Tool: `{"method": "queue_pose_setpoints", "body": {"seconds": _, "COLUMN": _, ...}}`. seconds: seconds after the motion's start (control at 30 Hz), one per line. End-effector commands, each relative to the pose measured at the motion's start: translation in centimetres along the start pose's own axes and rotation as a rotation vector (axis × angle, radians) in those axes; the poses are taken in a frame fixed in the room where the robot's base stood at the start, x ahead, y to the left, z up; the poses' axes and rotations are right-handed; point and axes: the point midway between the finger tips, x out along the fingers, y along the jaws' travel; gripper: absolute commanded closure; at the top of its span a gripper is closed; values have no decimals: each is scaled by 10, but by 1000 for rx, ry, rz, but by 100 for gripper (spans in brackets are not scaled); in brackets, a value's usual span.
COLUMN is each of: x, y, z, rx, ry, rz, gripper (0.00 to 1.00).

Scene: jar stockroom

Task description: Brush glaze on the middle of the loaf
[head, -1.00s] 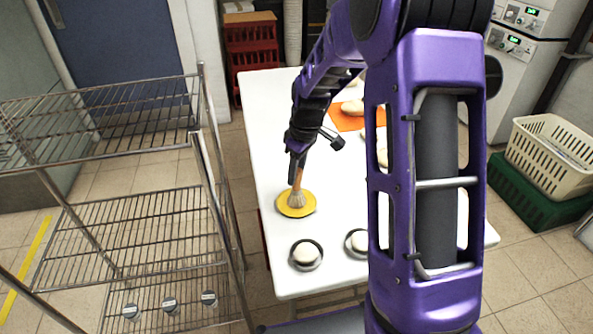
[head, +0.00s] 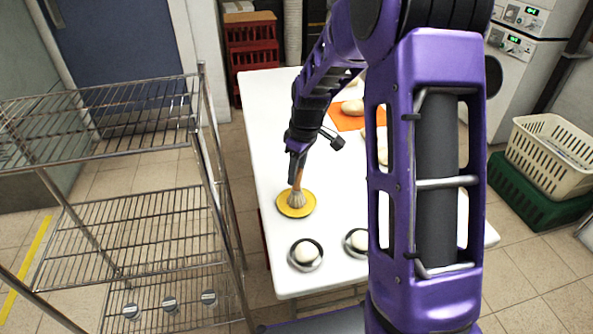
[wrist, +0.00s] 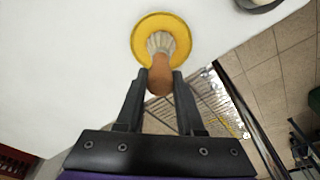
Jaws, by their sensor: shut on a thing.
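My gripper (head: 295,170) is shut on the wooden handle of a brush (head: 297,196). The brush is upright with its pale bristles down at a yellow round dish (head: 308,208) near the left edge of the white table. In the wrist view the brush handle (wrist: 160,78) stands between the two fingers (wrist: 160,90), over the yellow dish (wrist: 142,30). I cannot tell whether the bristles touch the dish. A pale loaf (head: 352,107) lies on an orange mat (head: 343,122) farther back, partly hidden by my arm.
Two grey dishes with pale rolls (head: 305,254) (head: 358,242) stand at the table's front. More pale pieces are partly hidden behind my arm. A wire shelf (head: 130,235) with several small jars stands left. The white table (head: 262,110) is bare at the back left.

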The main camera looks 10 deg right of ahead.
Motion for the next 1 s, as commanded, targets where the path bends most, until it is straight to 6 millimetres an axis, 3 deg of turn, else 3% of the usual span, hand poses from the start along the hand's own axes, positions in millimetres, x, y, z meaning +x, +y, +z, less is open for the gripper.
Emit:
{"method": "queue_pose_setpoints", "body": {"seconds": 0.17, "x": -5, "y": -1, "z": 0, "rx": 0, "ry": -2, "rz": -2, "gripper": 100}}
{"method": "queue_pose_setpoints", "body": {"seconds": 1.0, "x": -70, "y": 0, "z": -10, "rx": 0, "ry": 0, "rz": 0, "gripper": 100}}
